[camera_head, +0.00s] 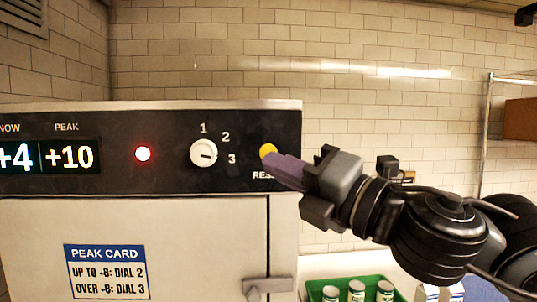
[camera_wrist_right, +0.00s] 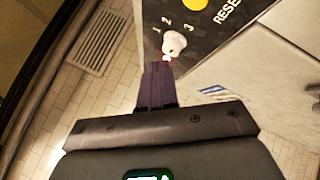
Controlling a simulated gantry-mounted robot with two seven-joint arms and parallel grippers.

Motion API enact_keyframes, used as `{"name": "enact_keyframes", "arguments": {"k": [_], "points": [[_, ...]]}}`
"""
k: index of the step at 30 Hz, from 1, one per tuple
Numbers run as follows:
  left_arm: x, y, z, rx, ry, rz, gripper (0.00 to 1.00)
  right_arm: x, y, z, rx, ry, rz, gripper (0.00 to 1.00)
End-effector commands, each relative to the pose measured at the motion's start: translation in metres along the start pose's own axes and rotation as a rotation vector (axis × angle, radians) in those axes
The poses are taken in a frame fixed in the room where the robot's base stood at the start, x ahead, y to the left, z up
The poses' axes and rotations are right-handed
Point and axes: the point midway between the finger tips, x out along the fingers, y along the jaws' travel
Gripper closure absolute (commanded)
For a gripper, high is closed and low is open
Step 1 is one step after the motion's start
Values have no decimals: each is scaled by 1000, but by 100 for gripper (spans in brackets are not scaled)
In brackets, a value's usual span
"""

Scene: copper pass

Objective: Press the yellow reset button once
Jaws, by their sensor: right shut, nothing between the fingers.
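The yellow reset button (camera_head: 268,150) sits on the right part of the black panel, above the partly covered "RESET" label. It also shows at the top edge of the right wrist view (camera_wrist_right: 195,4). My right gripper (camera_head: 271,162) is shut and empty, its purple fingers pointing left at the panel. In the head view the fingertips overlap the button's lower edge. In the wrist view the fingertips (camera_wrist_right: 158,66) appear below the white dial in the picture, apart from the button. I cannot make out contact with the button. My left gripper is out of view.
The white dial (camera_head: 203,153), marked 1, 2, 3, is left of the button. A red lamp (camera_head: 143,154) is lit. The display (camera_head: 50,156) reads NOW +4, PEAK +10. A green crate (camera_head: 316,286) with several cans stands at lower right; a wire shelf (camera_head: 487,130) is behind.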

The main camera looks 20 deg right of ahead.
Motion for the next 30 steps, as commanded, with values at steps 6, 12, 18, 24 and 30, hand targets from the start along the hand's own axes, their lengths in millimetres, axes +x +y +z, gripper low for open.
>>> {"name": "enact_keyframes", "arguments": {"k": [6, 12, 18, 24, 30], "points": [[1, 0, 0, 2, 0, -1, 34, 19, -14, 14, 2, 0, -3, 100], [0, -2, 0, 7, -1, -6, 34, 35, -26, 26, 1, -1, -2, 100], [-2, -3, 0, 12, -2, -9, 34, 46, -33, 33, 1, 1, -1, 100], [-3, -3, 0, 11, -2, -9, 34, 50, -37, 36, -1, 0, -1, 100], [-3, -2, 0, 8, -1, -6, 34, 50, -37, 36, -1, 0, -1, 100]]}}
